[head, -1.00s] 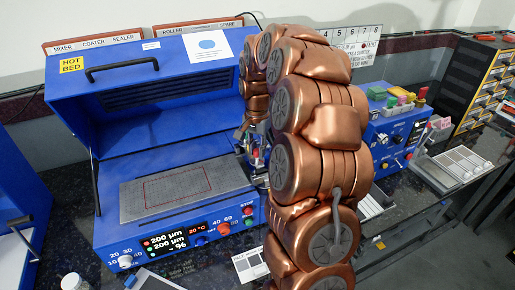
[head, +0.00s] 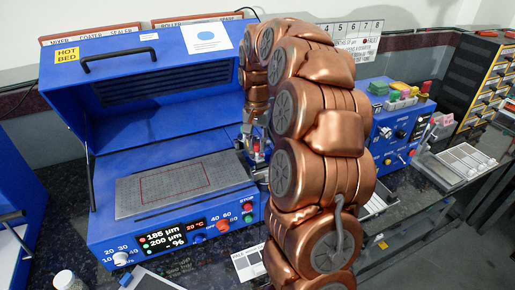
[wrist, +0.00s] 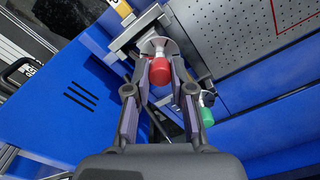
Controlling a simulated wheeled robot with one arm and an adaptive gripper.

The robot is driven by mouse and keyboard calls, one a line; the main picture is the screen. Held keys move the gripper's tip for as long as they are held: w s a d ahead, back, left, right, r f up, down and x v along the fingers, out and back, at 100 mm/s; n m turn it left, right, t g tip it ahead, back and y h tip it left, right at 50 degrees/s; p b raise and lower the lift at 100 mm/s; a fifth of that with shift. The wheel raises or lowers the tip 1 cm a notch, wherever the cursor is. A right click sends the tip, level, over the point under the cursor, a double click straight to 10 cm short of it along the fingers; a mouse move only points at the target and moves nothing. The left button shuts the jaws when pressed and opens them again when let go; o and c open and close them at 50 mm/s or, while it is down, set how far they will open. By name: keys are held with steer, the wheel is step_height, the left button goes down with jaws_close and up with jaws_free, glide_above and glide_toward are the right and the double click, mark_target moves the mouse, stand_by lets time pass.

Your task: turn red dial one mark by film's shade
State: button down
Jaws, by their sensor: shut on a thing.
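The red dial (wrist: 160,71) sits between my fingertips in the wrist view, on a metal bracket beside the perforated plate. My gripper (wrist: 162,82) is shut on it. A green dial (wrist: 207,115) stands to the right, apart from my fingers. In the head view my gripper (head: 257,150) is at the right end of the hot bed, partly hidden by my arm. The display (head: 172,236) reads 185 µm beside red, 200 µm beside green, and 20 °C. The grey plate (head: 125,200) bears a red outline; I cannot make out a film's shade.
The hot bed's blue lid (head: 72,85) stands open behind the plate. A shade card (head: 248,262) lies in front, partly hidden by my arm. Another blue machine (head: 380,130) stands at right. A white-capped jar (head: 68,279) is at the lower left.

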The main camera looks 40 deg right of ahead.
mark_target(257, 144)
steer(key=n+b, duration=0.3)
steer(key=n, duration=0.1)
steer(key=shift+f, duration=0.15)
steer(key=shift+n+b, duration=0.5)
steer(key=shift+n, duration=0.9)
steer(key=shift+r, duration=0.2)
steer(key=c, duration=1)
jaws_free()
step_height(257, 144, up, 12)
